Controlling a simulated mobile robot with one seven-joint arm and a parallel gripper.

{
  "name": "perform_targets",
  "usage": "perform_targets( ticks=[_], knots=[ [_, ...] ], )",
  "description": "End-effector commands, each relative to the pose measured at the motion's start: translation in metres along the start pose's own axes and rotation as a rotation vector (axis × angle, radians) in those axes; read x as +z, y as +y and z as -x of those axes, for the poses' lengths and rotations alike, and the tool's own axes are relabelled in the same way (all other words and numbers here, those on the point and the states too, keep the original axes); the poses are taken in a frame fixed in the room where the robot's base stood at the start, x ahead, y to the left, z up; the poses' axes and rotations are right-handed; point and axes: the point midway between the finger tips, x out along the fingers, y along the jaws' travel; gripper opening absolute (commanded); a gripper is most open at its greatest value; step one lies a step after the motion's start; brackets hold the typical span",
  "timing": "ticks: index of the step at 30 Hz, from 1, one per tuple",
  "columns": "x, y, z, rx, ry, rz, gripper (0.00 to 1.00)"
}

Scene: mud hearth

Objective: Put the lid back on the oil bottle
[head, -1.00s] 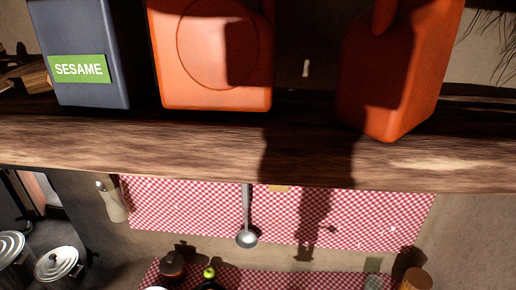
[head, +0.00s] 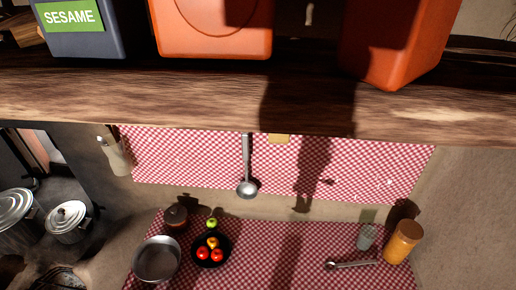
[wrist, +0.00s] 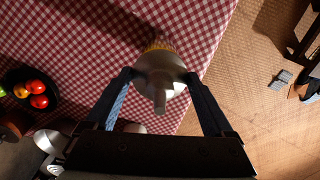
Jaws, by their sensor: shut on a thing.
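In the wrist view, my gripper (wrist: 160,76) is shut on a silvery, cone-shaped piece (wrist: 161,66) with a narrow spout, which looks like the lid. A yellowish patterned thing (wrist: 159,45) shows just behind it; it may be the oil bottle, but I cannot tell whether the two touch. The piece is seen over the edge of the checked tablecloth. My gripper is not in the head view.
A wooden shelf (head: 200,100) with orange and SESAME containers crosses the head view. Below are a ladle (head: 247,170), a fruit bowl (head: 211,250), a metal pan (head: 157,260), a glass (head: 367,237) and pots.

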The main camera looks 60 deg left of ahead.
Motion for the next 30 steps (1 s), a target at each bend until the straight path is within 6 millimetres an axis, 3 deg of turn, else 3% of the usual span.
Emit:
perform_targets(
  ticks=[29,30],
  knots=[
    [0.0001,0.0003,-0.0003,0.001,0.0,0.0,0.26],
    [0.0001,0.0003,-0.0003,0.001,0.0,0.0,0.89]
  ],
)
